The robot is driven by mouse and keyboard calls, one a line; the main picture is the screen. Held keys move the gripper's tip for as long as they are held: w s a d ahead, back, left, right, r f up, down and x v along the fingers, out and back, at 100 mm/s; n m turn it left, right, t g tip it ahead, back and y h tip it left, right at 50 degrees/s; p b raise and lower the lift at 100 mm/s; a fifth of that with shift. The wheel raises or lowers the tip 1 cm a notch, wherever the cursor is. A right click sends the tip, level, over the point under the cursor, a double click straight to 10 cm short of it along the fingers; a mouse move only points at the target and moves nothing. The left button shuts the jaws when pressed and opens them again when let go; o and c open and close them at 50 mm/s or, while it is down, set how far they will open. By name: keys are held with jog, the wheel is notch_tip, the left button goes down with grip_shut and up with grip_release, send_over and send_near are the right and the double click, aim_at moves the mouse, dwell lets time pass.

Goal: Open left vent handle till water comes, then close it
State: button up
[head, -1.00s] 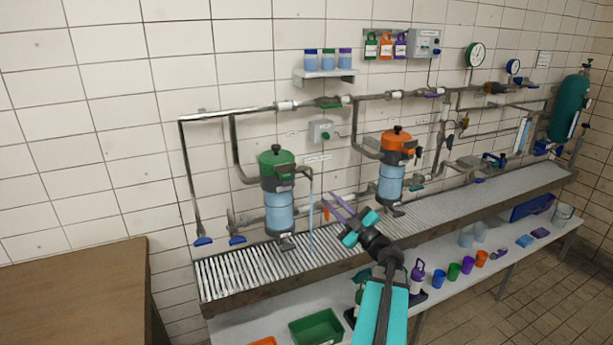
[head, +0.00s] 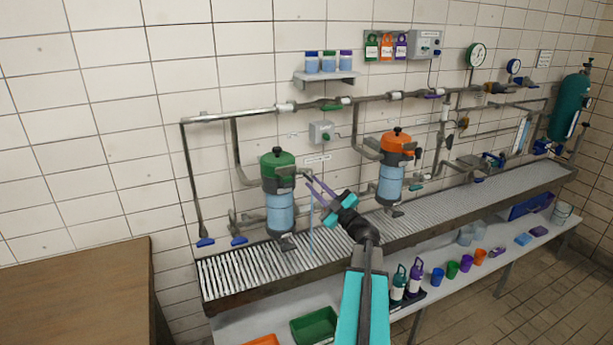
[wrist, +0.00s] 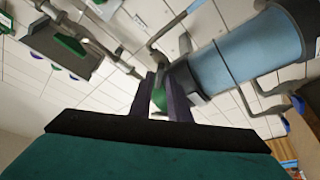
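The left filter housing has a green head (head: 278,170) and a clear bowl with blue water (head: 280,212). A short grey outlet pipe leaves its right side, and a thin pale-blue stream (head: 311,240) falls below it to the grating. My gripper (head: 308,184) has its purple fingers apart just right of the green head, by the outlet. In the wrist view, the fingers (wrist: 164,76) reach toward a green part (wrist: 159,96) beside the dark collar. I cannot tell whether this is the vent handle or the head, or whether they touch it.
A slatted drain bench (head: 240,277) runs below both. Pipes line the tiled wall above, with a small shelf (head: 326,76) of jars. Bottles and cups stand on the lower shelf. A brown table (head: 75,290) is at left.

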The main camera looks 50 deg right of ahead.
aim_at(310, 180)
jog(key=shift+p+x, duration=0.7)
jog(key=shift+x, duration=1.65)
grip_shut()
jog(key=shift+a+f, duration=0.1)
jog(key=shift+a, duration=0.05)
